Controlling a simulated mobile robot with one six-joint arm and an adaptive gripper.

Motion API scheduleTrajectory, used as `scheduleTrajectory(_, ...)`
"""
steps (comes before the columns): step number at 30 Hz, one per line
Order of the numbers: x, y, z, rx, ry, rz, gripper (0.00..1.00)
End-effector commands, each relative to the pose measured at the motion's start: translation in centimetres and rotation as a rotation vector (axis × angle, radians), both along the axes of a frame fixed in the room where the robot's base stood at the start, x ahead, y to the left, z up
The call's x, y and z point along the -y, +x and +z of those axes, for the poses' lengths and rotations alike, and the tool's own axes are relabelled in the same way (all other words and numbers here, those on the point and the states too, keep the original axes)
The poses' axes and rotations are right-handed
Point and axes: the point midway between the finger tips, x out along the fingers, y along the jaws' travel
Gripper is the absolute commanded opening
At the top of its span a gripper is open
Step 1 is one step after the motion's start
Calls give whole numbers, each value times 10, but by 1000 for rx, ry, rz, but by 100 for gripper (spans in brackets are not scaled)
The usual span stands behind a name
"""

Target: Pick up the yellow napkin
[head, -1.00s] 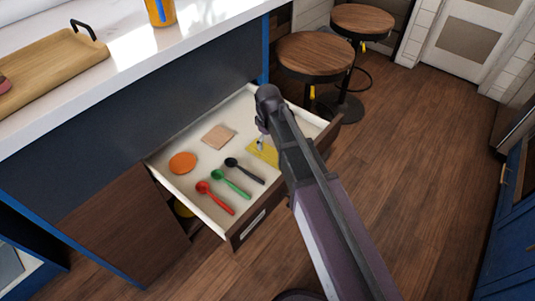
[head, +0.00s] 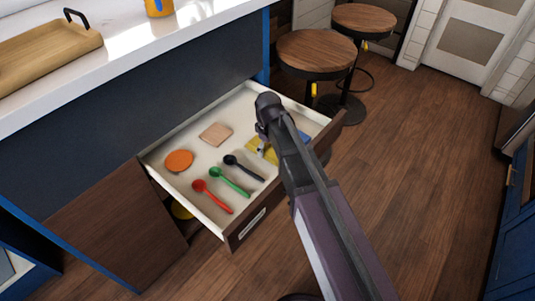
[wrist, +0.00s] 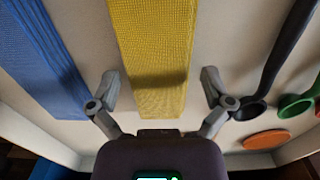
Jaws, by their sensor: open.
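The yellow napkin (wrist: 155,60) lies flat in the open drawer (head: 201,211). In the head view a part of the yellow napkin (head: 259,152) shows beside my gripper, and my arm hides the rest. In the wrist view my gripper (wrist: 160,98) is open and empty, with one finger on each side of the napkin's near end. A shadow falls across the napkin between the fingers. I cannot tell how high the fingertips are above it.
A blue cloth (wrist: 38,62) lies left of the napkin in the wrist view. A black spoon (head: 243,167), green spoon (head: 230,181), red spoon (head: 212,196), orange disc (head: 178,161) and tan square (head: 215,134) share the drawer. Drawer walls surround them. Stools (head: 316,53) stand behind.

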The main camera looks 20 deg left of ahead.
Motion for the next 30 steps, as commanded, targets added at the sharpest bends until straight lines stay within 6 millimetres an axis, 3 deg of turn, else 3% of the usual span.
scheduleTrajectory(19,1,0,-1,0,0,-1,100)
scheduleTrajectory(25,1,0,-2,0,0,-1,41)
scheduleTrajectory(30,1,0,-2,0,0,-1,38)
